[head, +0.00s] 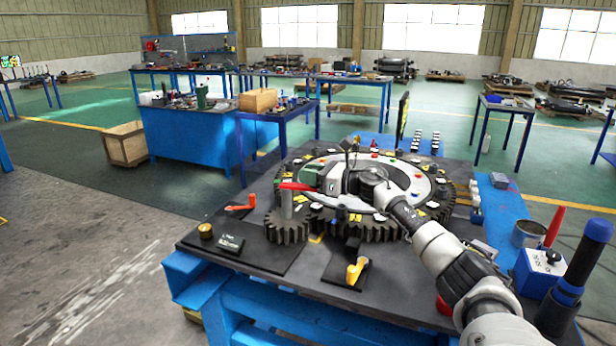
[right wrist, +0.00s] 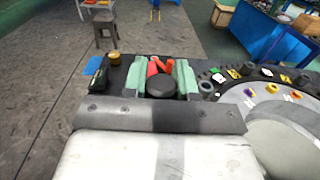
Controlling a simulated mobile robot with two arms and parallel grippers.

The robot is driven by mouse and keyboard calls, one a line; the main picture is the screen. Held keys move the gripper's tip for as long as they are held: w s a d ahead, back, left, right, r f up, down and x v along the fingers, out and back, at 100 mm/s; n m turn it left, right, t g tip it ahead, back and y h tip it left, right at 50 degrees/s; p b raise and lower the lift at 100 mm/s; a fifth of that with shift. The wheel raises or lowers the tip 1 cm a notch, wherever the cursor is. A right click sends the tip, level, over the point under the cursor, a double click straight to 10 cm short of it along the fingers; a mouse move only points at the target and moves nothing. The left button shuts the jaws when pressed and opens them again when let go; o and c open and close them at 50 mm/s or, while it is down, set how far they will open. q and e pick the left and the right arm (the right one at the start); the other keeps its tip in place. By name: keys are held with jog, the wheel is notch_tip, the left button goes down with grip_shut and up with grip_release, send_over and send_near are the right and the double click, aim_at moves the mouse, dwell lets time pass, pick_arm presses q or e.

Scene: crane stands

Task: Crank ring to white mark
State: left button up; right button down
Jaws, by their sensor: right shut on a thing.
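A large dark toothed ring (head: 447,192) with a pale inner face lies on the bench. Several white, yellow, red and green pieces sit on it; I cannot tell which is the white mark. A small dark gear (head: 287,233) meets its front left edge, with a grey post (head: 286,207) and a red crank arm (head: 293,186) above it. My right gripper (head: 311,177) is shut at the red crank's right end. In the right wrist view its green fingers (right wrist: 160,78) stand either side of a black round knob (right wrist: 160,87), with red behind it. My left gripper is out of view.
A brass cylinder (head: 205,230) sits at the left corner. A tin (head: 527,234) and a blue box (head: 541,270) are at right.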

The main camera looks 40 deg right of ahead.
jog(key=shift+d+r, duration=0.1)
jog(key=shift+r, duration=0.1)
jog(key=c, duration=1.3)
grip_release()
jog(key=o, duration=0.4)
jog(key=shift+w+f, duration=0.1)
jog(key=shift+f, duration=0.1)
notch_tip(320, 180, up, 4)
jog(key=shift+r, duration=0.2)
jog(key=shift+s+d+r+b, duration=0.6)
jog(key=shift+s+r+b, duration=0.5)
jog(key=shift+s, duration=0.75)
jog(key=shift+s+d+r+b, duration=0.65)
jog(key=shift+s+r+b, duration=0.45)
jog(key=shift+s, duration=0.75)
jog(key=shift+s+d+r+b, duration=0.6)
jog(key=shift+s+r+b, duration=0.45)
jog(key=shift+s, duration=0.8)
jog(key=shift+r, duration=0.1)
